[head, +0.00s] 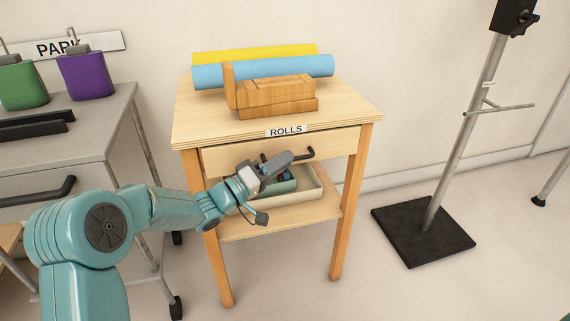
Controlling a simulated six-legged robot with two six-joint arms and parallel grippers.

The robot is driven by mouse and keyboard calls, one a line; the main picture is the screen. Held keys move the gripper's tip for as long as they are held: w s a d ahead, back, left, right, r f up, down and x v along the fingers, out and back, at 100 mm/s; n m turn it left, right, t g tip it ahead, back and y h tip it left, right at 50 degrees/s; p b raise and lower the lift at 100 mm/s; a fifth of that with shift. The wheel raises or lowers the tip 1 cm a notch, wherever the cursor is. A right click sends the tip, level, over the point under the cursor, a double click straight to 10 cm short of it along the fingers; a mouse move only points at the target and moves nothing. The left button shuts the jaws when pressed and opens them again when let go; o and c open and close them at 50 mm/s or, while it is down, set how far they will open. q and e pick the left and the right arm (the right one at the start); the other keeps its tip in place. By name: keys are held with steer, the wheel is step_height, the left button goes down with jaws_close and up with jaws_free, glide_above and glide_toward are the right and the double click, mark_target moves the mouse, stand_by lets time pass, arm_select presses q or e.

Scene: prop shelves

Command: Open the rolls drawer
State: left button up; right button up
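The rolls drawer (228,159) is the pale wooden front under the top of a small wooden table, below a "ROLLS" label (286,131). It looks shut, or nearly so. Its dark bar handle (309,153) shows at its right end; the middle is hidden behind my gripper. My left gripper (276,187) is in front of the drawer with its fingers spread apart, one at handle height and one lower. I cannot tell whether the upper finger touches the handle. Nothing shows held between the fingers. My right gripper is out of view.
Yellow (255,52) and blue (262,70) rolls and a wooden block piece (275,95) lie on the table top. A cream tray (312,190) sits on the lower shelf.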

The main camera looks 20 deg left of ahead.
arm_select(q)
steer(key=shift+w+d+r, duration=0.15)
steer(key=shift+w+d, duration=0.25)
steer(key=shift+w, duration=0.15)
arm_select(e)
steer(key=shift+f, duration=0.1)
arm_select(q)
jaws_close()
